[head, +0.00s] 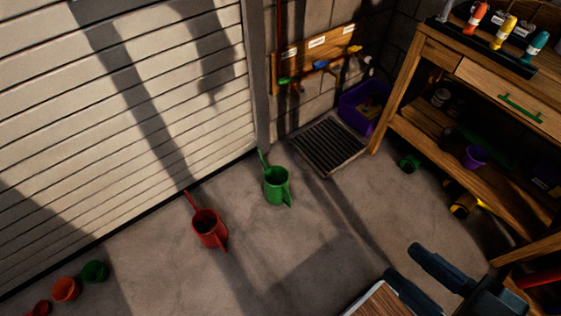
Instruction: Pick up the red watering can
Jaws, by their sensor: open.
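The red watering can (211,231) stands on the concrete floor, left of the picture's middle, in front of the white shutter door. Its spout and handle show at its upper left and lower right. A green watering can (277,187) of similar shape stands to its upper right, apart from it. My gripper (420,268) is at the lower right, with two dark fingers apart and nothing seen between them. It is well to the right of the red can and not touching it.
A wooden workbench (460,68) with bottles stands at the right. A floor grate (327,146) and a purple bin (362,108) lie by the wall. Small pots (66,289) sit at the lower left. A wooden-topped surface (382,302) is at the bottom. Floor around the red can is clear.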

